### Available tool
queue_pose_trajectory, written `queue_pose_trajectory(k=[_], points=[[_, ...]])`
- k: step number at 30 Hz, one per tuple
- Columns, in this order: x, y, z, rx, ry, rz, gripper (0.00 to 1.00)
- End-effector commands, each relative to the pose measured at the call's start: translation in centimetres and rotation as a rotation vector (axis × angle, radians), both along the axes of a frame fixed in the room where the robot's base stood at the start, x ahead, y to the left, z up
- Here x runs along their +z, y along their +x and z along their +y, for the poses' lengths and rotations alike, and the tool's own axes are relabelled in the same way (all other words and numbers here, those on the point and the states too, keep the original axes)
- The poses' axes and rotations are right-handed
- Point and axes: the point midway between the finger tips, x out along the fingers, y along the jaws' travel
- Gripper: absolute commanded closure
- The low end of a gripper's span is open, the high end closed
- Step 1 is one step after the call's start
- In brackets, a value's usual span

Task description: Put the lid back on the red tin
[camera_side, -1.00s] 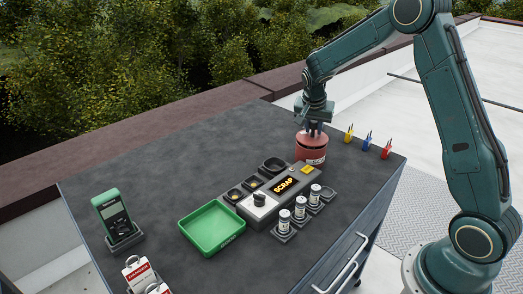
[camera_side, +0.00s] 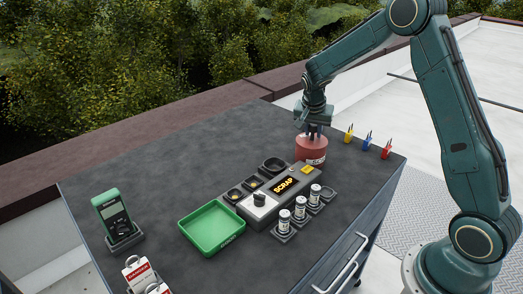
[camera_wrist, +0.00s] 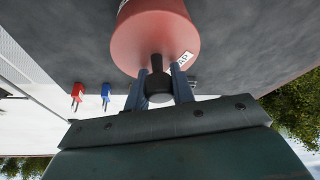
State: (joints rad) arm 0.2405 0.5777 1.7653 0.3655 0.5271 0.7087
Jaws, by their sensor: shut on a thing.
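The red tin (camera_side: 311,155) stands upright near the far right part of the dark bench top in the side view. It also shows at the top of the wrist view (camera_wrist: 155,25). Its lid (camera_wrist: 135,50) is a reddish disc with a black knob (camera_wrist: 156,68) at its centre. My gripper (camera_side: 314,132) points down over the tin, its blue fingers (camera_wrist: 160,85) shut on the knob from both sides. The lid lies on or very close to the tin's rim; I cannot tell whether it is fully seated.
Yellow (camera_side: 348,134), blue (camera_side: 367,141) and red (camera_side: 387,149) small items stand right of the tin. A grey box marked SCRAP (camera_side: 270,192), several small canisters (camera_side: 300,207) and a green tray (camera_side: 212,228) sit in front.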

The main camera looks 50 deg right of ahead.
Motion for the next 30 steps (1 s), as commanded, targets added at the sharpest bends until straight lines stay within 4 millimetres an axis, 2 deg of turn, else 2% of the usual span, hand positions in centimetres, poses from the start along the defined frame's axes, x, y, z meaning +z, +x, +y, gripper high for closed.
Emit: queue_pose_trajectory(k=[4, 5, 8, 20, 25, 30], points=[[-0.2, 0.0, 0.0, 0.000, 0.001, 0.000, 1.00], [-0.2, 0.0, 0.0, 0.000, 0.000, 0.000, 0.70], [-0.2, 0.0, 0.0, 0.000, 0.000, 0.000, 0.51], [0.0, 0.0, 0.1, 0.000, 0.000, 0.000, 0.51], [0.9, -0.2, 0.4, 0.000, 0.000, -0.001, 0.51], [2.8, -0.4, 1.2, 0.001, 0.000, -0.002, 0.51]])
